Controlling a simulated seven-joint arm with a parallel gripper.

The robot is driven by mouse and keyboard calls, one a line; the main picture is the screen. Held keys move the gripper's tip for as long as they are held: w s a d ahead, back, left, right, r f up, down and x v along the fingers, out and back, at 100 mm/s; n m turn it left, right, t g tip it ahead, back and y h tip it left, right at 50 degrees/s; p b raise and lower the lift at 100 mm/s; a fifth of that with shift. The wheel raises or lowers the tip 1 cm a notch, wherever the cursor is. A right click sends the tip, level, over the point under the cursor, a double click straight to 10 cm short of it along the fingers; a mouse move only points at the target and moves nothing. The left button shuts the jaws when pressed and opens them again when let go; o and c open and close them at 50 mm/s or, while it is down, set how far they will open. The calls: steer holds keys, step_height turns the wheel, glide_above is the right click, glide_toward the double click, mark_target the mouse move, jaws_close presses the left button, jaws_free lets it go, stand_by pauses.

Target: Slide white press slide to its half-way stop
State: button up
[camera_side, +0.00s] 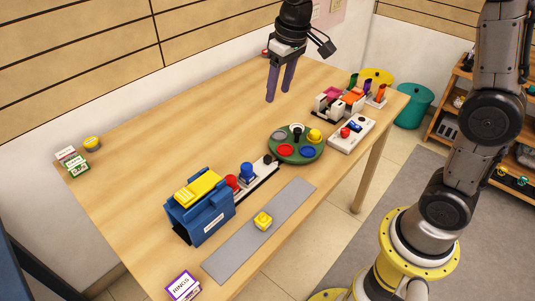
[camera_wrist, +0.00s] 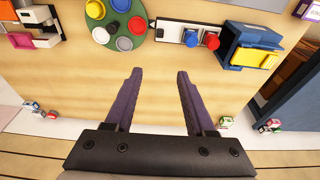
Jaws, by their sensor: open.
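My gripper (camera_side: 279,96) is open and empty, its two purple fingers pointing down above the far side of the table. The wrist view shows the same fingers spread apart (camera_wrist: 159,71), with bare wood between them. A small white-and-black block device (camera_side: 328,105) stands at the right back of the table, to the right of my gripper; it looks like the white press.
A green disc (camera_side: 283,153) with coloured round pieces, a white box (camera_side: 352,134) with a red button, and a blue housing (camera_side: 205,220) with a yellow top stand along the near side. A grey strip (camera_side: 240,250) carries a yellow block (camera_side: 263,221). The table's left middle is clear.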

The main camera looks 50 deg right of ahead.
steer(key=g, duration=0.2)
glide_above(268, 156)
step_height(268, 156, down, 9)
step_height(268, 156, down, 14)
steer(key=shift+a+f, duration=0.1)
steer(key=shift+f, duration=0.15)
jaws_close()
steer(key=shift+r, duration=0.1)
stand_by(1.2)
